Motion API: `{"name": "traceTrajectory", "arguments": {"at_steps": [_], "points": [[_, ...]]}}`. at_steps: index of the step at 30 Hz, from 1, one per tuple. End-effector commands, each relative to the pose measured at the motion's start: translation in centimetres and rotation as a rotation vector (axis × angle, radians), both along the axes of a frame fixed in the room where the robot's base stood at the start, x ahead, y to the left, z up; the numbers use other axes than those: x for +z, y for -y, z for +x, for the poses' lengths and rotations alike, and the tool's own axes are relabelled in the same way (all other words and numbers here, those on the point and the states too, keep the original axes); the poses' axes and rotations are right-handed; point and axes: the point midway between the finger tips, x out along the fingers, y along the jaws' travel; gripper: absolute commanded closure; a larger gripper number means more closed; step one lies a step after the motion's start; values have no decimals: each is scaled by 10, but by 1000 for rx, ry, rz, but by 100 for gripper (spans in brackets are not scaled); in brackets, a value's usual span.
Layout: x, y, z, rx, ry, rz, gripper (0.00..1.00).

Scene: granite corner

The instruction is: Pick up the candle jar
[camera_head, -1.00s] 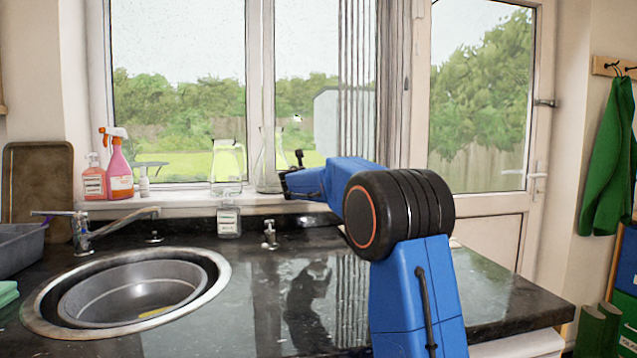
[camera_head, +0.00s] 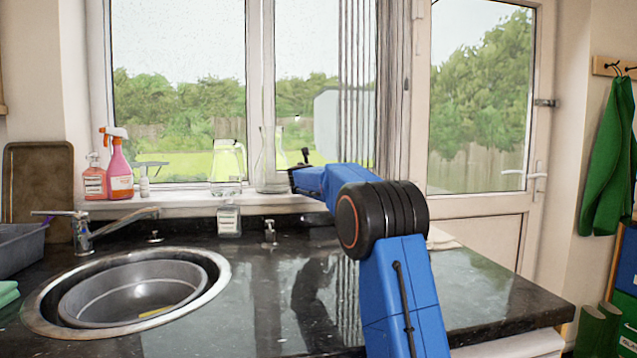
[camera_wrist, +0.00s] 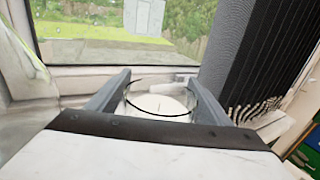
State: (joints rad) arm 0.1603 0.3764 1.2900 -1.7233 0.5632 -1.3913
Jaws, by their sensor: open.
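The candle jar (camera_wrist: 158,104) shows in the wrist view as a round clear glass with a dark rim line and pale wax inside. It appears between the two grey fingers of my gripper (camera_wrist: 160,79), which is open, with one finger on either side. I cannot tell whether either finger touches the glass. The lower part of the jar is hidden by the gripper body. In the head view my blue arm reaches to the windowsill (camera_head: 185,204), and I cannot make out the jar or fingers there.
A glass jug (camera_head: 227,165) and a clear carafe (camera_head: 270,165) stand on the sill left of my arm. Pink bottles (camera_head: 120,170) are further left. A pleated blind (camera_wrist: 255,60) hangs close on the right. The counter holds a sink (camera_head: 135,290), tap (camera_head: 95,232) and soap bottle (camera_head: 229,221).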

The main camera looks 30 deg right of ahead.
Motion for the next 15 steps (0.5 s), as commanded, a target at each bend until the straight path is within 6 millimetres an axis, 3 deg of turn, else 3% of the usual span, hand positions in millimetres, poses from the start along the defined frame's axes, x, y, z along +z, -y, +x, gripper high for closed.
{"name": "traceTrajectory", "arguments": {"at_steps": [1,6,15], "points": [[0,0,0,0,0,0,32],[0,0,0,0,0,0,70],[3,0,0,0,1,0,71]]}}
